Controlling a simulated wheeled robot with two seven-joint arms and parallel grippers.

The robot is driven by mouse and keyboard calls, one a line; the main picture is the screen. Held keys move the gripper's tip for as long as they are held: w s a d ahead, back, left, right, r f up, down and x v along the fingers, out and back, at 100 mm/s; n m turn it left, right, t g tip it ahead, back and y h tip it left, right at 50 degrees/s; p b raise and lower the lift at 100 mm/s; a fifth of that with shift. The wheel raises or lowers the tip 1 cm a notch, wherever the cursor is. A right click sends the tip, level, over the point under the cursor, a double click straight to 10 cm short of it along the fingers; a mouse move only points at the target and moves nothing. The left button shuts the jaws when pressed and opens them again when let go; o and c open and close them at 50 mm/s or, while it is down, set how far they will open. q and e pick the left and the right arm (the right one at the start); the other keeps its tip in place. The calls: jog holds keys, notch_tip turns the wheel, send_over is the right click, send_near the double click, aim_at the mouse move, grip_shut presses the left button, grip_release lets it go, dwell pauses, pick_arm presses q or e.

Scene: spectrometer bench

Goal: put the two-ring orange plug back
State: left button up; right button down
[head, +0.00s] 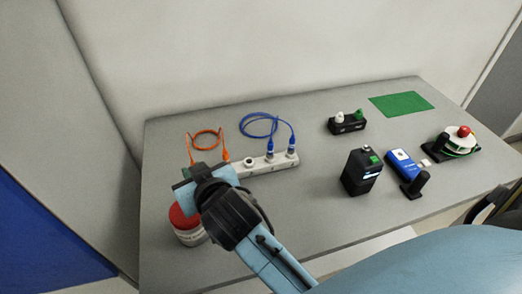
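An orange cable (207,132) loops on the left part of the bench. One orange plug end (226,155) stands by the left part of the white socket strip (262,167); whether it is seated is unclear. The other end runs down behind my gripper, where its plug is hidden. Rings on the orange plugs are too small to make out. My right gripper (184,186) reaches in from the lower right, over the bench at the strip's left end. Its fingers are mostly hidden behind the wrist, so I cannot tell whether it holds anything. My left gripper is out of view.
A blue cable (259,117) ends in two plugs upright in the strip. A red-lidded jar (187,232) is close under my gripper. A black device (361,171), a blue-and-white device (404,165), a black holder (347,123), a spool (457,141) and a green mat (402,104) lie right.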

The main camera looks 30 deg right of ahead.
jog(key=w+d+r+p, duration=0.2)
jog(key=w+d+p, duration=0.1)
jog(key=d, duration=0.4)
jog(key=w+d+r+p, duration=0.1)
jog(key=w+d+p, duration=0.2)
jog(key=d, duration=0.4)
jog(key=shift+y, duration=0.3)
jog(key=f, duration=0.3)
jog(key=d+f+b, duration=0.1)
jog(key=f, duration=0.1)
jog(key=shift+d+f, duration=0.1)
jog(key=shift+f, duration=0.3)
notch_tip(320, 180, down, 3)
jog(key=shift+f, duration=0.1)
jog(key=shift+f+b, duration=0.3)
jog(key=shift+f, duration=0.05)
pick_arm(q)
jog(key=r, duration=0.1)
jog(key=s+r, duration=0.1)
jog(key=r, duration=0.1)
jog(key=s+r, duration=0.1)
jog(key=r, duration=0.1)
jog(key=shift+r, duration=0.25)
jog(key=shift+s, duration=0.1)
pick_arm(e)
jog(key=shift+f, duration=0.1)
